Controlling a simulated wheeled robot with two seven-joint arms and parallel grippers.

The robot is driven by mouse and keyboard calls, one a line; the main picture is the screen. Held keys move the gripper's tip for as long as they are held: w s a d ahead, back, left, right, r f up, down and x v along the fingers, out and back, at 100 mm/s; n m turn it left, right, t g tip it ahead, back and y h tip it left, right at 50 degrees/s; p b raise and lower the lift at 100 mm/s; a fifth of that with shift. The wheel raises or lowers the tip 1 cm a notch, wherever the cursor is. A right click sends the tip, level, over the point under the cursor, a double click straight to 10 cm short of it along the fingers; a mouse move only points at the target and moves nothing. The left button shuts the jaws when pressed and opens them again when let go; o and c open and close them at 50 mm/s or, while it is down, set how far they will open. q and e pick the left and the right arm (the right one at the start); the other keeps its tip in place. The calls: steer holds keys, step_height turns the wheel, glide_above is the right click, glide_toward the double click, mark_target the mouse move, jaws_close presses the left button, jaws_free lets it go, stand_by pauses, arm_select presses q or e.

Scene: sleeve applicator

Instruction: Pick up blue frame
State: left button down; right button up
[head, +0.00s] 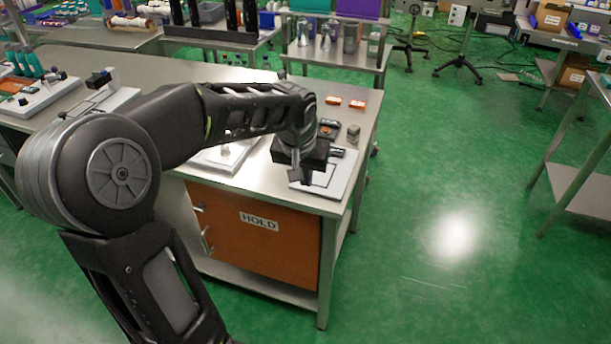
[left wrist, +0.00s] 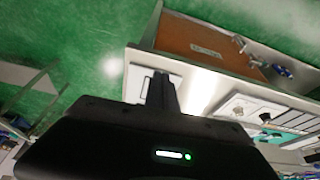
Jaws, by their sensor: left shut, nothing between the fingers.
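I cannot make out a clearly blue frame in either view. A white board (head: 345,172) with a thin dark frame-like outline lies at the near right corner of the steel bench. The board also shows in the left wrist view (left wrist: 134,88), partly behind my fingers. My left gripper (head: 294,174) points down at the left edge of this board, its fingers shut and empty. In the left wrist view its fingers (left wrist: 162,90) stand together over the board. I cannot tell the height of the fingertips above it. My right gripper is in neither view.
The steel bench (head: 185,72) has an orange cabinet marked HOLD (head: 255,235) below. A grey block (head: 353,134) and orange pieces (head: 357,103) lie behind the board. Another white board (head: 222,157) is partly hidden by my arm.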

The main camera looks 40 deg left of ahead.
arm_select(q)
steer(key=s+d+f+m+g+h, duration=0.1)
steer(key=s+d+f+h, duration=0.1)
steer(key=d+f, duration=0.9)
steer(key=s+d+f+m+g+h, duration=0.1)
steer(key=d+f+m+h, duration=0.1)
steer(key=d+f, duration=1)
steer(key=s+d+f, duration=0.4)
steer(key=s+f, duration=0.2)
steer(key=s, duration=0.2)
steer(key=s+d+f+g+h, duration=0.1)
steer(key=s+d+f, duration=0.3)
steer(key=s+f, duration=0.2)
steer(key=shift+s+d+f+h, duration=0.25)
steer(key=shift+s+f+h, duration=0.1)
steer(key=shift+s, duration=0.65)
steer(key=c, duration=2.1)
jaws_free()
